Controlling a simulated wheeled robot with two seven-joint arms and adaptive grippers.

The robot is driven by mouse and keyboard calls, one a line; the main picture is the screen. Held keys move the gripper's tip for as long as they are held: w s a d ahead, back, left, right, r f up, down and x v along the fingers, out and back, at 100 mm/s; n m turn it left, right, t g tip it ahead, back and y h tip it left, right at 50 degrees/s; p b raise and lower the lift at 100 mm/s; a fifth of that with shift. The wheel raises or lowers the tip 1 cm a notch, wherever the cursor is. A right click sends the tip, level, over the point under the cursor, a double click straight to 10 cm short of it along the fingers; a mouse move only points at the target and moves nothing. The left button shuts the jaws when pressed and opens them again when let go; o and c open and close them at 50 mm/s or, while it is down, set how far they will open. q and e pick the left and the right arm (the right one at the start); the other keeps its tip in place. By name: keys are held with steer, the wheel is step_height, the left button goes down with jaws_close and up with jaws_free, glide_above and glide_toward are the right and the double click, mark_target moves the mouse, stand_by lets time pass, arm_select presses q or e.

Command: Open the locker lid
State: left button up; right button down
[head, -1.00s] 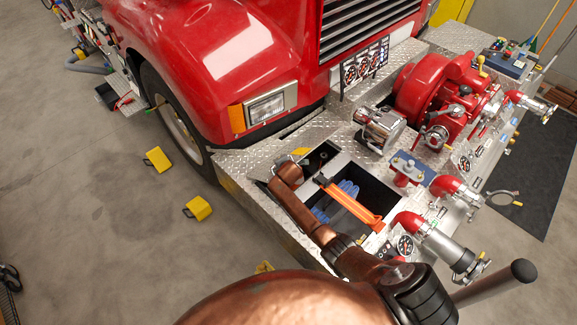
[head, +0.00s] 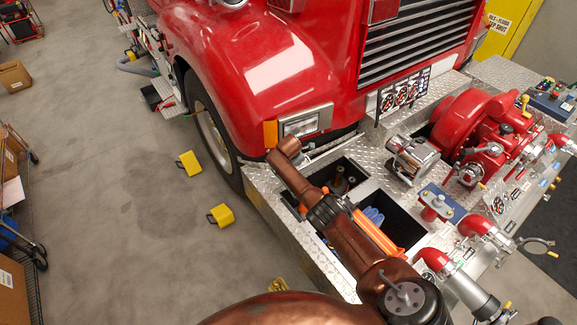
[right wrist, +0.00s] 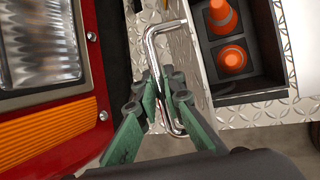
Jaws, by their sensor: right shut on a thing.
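My right gripper (right wrist: 167,78) has its green fingers closed around a bent chrome handle (right wrist: 151,45), in the right wrist view. The handle stands over diamond plate beside an open compartment (right wrist: 262,82) holding orange cones. I cannot make out the locker lid as a separate panel or tell its angle. In the head view my copper arm reaches across the bumper deck (head: 275,205) toward the headlight; the gripper at its end is hidden. An open bay (head: 408,226) with blue gloves and an orange item lies beside the arm. My left gripper is not in view.
The red truck's headlight (right wrist: 38,45) and orange marker lamp (right wrist: 50,130) are close left of the gripper. The red pump (head: 470,130) and chrome fittings stand right on the bumper.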

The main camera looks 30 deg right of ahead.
steer(key=shift+w+d, duration=0.1)
steer(key=shift+d, duration=0.2)
steer(key=c, duration=2.1)
jaws_free()
steer(key=shift+f, duration=0.15)
steer(key=shift+o, duration=0.4)
steer(key=shift+w+a, duration=0.1)
steer(key=shift+a, duration=0.1)
steer(key=v, duration=1.2)
steer(key=shift+c, duration=0.7)
